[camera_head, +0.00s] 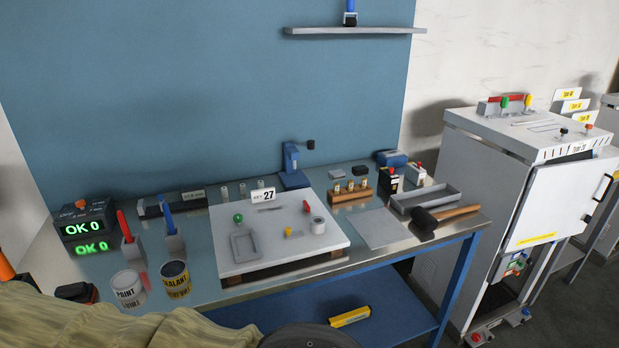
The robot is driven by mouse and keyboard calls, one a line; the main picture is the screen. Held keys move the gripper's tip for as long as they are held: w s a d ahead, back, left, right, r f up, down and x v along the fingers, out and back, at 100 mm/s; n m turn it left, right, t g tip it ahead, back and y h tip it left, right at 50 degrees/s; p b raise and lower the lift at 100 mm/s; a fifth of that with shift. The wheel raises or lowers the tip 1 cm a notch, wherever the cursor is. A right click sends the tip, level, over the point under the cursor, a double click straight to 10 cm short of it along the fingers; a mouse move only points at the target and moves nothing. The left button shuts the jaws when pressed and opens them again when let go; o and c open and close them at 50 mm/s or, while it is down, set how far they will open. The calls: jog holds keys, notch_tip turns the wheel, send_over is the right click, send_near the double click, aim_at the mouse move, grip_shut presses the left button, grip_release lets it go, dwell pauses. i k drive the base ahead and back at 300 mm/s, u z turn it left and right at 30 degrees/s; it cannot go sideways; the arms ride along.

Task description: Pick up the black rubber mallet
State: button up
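The black rubber mallet (425,219) lies on its side near the front right corner of the metal-topped workbench (395,256). Its black head is to the left and its wooden handle points right, toward the bench's right end. Nothing covers it. My gripper does not show in this view, so its distance from the mallet and its opening cannot be told.
A grey tray (447,190) lies just behind the mallet, and a flat grey plate (379,229) lies to its left. A white raised board (240,258) with small parts fills the bench's middle. A white cabinet (481,173) with an open door (563,197) stands right of the bench.

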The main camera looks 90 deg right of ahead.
aim_at(428, 222)
jog(key=i, duration=1.15)
jog(key=z, duration=4.3)
jog(key=i, duration=0.25)
jog(key=u, duration=0.1)
